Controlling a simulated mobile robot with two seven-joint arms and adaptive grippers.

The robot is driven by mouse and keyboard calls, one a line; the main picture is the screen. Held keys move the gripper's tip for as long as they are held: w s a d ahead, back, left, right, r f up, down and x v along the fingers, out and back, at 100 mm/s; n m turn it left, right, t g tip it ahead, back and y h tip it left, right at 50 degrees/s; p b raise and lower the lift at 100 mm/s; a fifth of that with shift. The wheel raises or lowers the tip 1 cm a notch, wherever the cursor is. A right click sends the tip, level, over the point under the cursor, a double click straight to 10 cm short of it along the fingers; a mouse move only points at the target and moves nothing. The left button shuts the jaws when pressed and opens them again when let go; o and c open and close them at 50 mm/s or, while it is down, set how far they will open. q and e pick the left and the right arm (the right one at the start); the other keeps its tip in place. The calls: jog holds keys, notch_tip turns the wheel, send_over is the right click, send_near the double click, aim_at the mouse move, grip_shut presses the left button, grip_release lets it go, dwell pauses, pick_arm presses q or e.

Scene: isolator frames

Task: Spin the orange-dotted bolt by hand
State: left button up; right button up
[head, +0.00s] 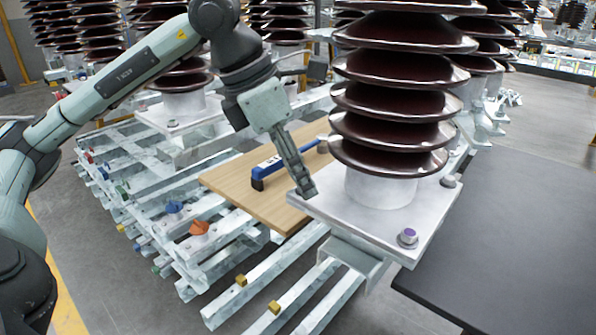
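A brown ribbed insulator (390,110) stands on a square pale metal base plate (345,215). A bolt (408,238) with a purplish head sits at the plate's front corner, and another bolt (450,180) is at its right corner. I make out no orange dot on either. My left gripper (306,192) points down at the plate's left corner, its fingertips at or just above the surface. Any bolt there is hidden by the fingers. The fingers overlap from this side, so their opening does not show. My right gripper is out of view.
A blue-and-black tool (268,170) lies on a wooden board (235,185) left of the plate. Pale steel frame beams (270,262) with coloured end caps run below. A dark flat surface (520,230) is on the right. More insulators stand behind.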

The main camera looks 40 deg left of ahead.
pick_arm(q)
jog(key=shift+c, duration=1.4)
grip_shut()
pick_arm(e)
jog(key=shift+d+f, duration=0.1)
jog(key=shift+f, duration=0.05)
pick_arm(q)
jog(key=shift+w+m, duration=0.1)
jog(key=shift+m, duration=0.6)
jog(key=shift+a+m+g+h+b, duration=0.1)
jog(key=shift+m+g+h+b, duration=0.35)
jog(key=shift+m, duration=0.55)
jog(key=shift+w+m+g, duration=0.15)
jog(key=shift+m+g, duration=0.3)
jog(key=shift+m, duration=0.55)
jog(key=shift+h, duration=0.25)
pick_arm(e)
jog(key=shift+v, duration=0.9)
pick_arm(q)
jog(key=shift+a+m, duration=0.1)
jog(key=shift+m, duration=0.3)
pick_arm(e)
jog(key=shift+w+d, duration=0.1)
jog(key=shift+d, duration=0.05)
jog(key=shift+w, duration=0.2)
